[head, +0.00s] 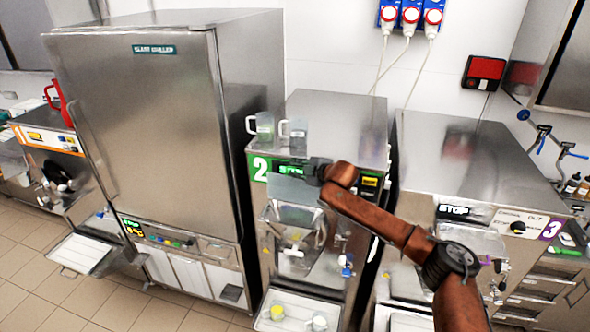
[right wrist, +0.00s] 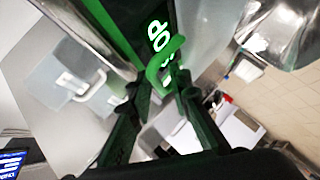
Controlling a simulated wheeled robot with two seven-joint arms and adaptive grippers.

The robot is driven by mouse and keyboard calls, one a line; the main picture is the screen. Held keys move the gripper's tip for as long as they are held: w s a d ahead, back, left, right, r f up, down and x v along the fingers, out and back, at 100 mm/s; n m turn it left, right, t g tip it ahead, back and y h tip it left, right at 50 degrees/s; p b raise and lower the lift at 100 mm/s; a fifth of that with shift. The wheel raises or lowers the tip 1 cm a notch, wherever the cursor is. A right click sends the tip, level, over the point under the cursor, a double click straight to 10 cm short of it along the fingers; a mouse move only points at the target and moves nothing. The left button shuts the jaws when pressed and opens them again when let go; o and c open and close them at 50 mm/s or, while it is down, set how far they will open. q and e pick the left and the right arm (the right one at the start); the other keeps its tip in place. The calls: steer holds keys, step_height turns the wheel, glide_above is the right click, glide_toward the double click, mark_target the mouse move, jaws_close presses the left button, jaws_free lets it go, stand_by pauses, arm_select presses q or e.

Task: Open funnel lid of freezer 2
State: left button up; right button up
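Freezer 2 (head: 262,168), with a green 2 label and a lit green display, stands in the middle of the head view. Its funnel lid (head: 293,191) is a grey panel on the front below the display and looks lowered. My right gripper (head: 316,172) is at the lid's upper right, in front of the display. In the right wrist view, the dark fingers (right wrist: 168,92) are apart, with a green curved handle (right wrist: 166,60) at or just beyond their tips. I cannot tell whether they touch it. My left gripper is out of view.
Two clear jugs (head: 264,128) (head: 297,134) stand on top of freezer 2, close to my gripper. A tall blast chiller (head: 150,140) stands left and freezer 3 (head: 470,170) right.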

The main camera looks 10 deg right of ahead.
steer(key=shift+o, duration=0.4)
steer(key=shift+d, duration=0.1)
steer(key=shift+s+d+r, duration=0.15)
steer(key=shift+s, duration=0.05)
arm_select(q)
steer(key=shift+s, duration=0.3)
arm_select(e)
steer(key=v, duration=1.1)
steer(key=shift+s, duration=0.3)
steer(key=shift+r, duration=0.1)
